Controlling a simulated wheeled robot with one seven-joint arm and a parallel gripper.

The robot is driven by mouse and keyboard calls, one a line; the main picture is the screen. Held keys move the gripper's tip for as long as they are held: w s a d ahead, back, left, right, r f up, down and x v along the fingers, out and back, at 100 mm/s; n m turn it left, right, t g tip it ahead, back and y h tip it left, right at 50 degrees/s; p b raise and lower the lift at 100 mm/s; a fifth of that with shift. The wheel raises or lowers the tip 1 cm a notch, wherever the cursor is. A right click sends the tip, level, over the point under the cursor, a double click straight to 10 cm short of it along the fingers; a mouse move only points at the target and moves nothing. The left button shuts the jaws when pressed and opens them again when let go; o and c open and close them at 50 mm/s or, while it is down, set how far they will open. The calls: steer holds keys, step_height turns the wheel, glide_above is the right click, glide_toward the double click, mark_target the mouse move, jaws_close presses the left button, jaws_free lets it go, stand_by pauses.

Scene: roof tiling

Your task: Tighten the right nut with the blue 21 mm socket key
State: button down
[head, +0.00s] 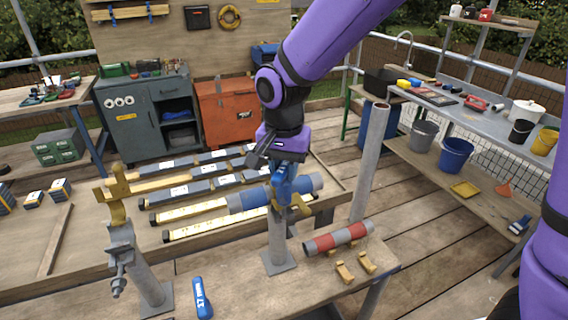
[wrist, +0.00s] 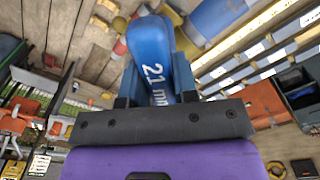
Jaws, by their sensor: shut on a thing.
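My gripper (head: 272,158) is shut on the blue 21 mm socket key (wrist: 152,58), whose "21 m" marking shows in the wrist view. In the head view the key (head: 284,183) hangs down from my gripper, in front of the blue-and-grey pipe (head: 305,185) at the right post (head: 279,240). The right nut is hidden behind the key and gripper, so I cannot tell whether the key sits on it. The left post (head: 148,265) carries a yellow bracket (head: 118,195) and a grey clamp with a bolt (head: 118,262).
Another blue key (head: 202,298) lies on the bench front. A red-and-grey pipe (head: 338,238) and two yellow brackets (head: 345,271) lie right of the post. A tall grey pipe (head: 370,160) stands behind them. The bench between the posts is mostly clear.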

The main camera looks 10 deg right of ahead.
steer(key=m, duration=1.3)
steer(key=shift+n, duration=0.3)
steer(key=shift+w+r, duration=0.15)
steer(key=shift+r, duration=0.25)
steer(key=shift+a+r, duration=0.1)
steer(key=shift+r, duration=2.5)
